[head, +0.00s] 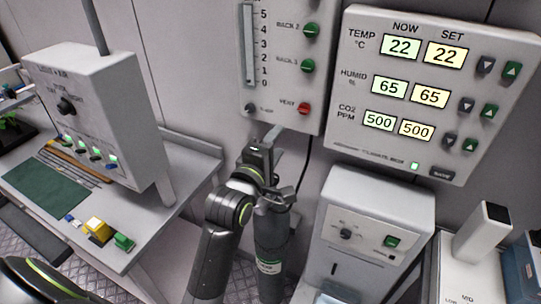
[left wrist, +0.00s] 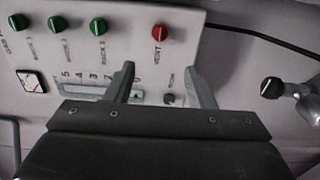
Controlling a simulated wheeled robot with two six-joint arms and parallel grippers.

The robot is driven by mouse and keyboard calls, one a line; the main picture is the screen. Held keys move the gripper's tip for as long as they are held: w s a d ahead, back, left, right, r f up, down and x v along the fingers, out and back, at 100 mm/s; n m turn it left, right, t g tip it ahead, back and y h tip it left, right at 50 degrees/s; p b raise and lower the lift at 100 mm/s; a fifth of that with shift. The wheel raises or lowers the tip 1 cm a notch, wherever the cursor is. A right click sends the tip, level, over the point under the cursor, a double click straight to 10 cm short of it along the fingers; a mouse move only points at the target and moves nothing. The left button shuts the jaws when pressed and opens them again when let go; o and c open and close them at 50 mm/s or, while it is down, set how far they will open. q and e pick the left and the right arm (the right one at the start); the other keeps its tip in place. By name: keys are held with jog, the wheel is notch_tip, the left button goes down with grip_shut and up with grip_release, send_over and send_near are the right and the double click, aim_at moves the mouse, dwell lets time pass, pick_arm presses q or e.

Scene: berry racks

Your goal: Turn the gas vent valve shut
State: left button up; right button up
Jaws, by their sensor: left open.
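The vent valve is a red knob (head: 304,108) labelled VENT, low on the right side of the white gas panel (head: 285,90). It also shows at the top middle of the left wrist view (left wrist: 160,32). My left gripper (head: 266,140) is open and empty, below and left of the red knob in the head view. In the left wrist view, its two fingers (left wrist: 160,70) point toward the panel, with the red knob beyond the tips, between their lines. The fingers appear apart from the knob. My right gripper is not in view.
Green knobs (head: 308,66) sit above the red one, and a small dark knob (head: 250,107) is left of it. A climate box (head: 440,165) is at right. A dark cylinder (head: 270,250) stands behind my left arm. A bench (head: 130,225) is at left.

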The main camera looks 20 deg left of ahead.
pick_arm(q)
jog(key=shift+s, duration=1.2)
notch_tip(320, 180, down, 34)
jog(key=a+m+g+b, duration=0.2)
jog(key=a+m+g, duration=0.1)
jog(key=m+g, duration=0.4)
jog(key=s+a+f+m+g+y, duration=0.1)
jog(key=s+f, duration=0.2)
jog(key=f, duration=0.3)
jog(key=s+f+m+g, duration=0.1)
jog(key=s+f, duration=0.2)
jog(key=f, duration=0.2)
jog(key=s+a+f+m+g+b, duration=0.1)
jog(key=s+a+f+m+g, duration=0.1)
jog(key=s+f, duration=0.7)
jog(key=s+a+f+m+g, duration=0.1)
jog(key=s+f+m+g, duration=0.15)
jog(key=s+f, duration=0.6)
jog(key=s+a+f+m+g, duration=0.1)
jog(key=s+f+m, duration=0.1)
jog(key=s, duration=0.8)
jog(key=s+a+f+m+g, duration=0.1)
jog(key=s+f, duration=0.4)
jog(key=s, duration=0.5)
jog(key=shift+s+a+m+g+y+b, duration=0.3)
jog(key=shift+s+m+g, duration=0.05)
jog(key=shift+g, duration=0.3)
jog(key=shift+f, duration=0.1)
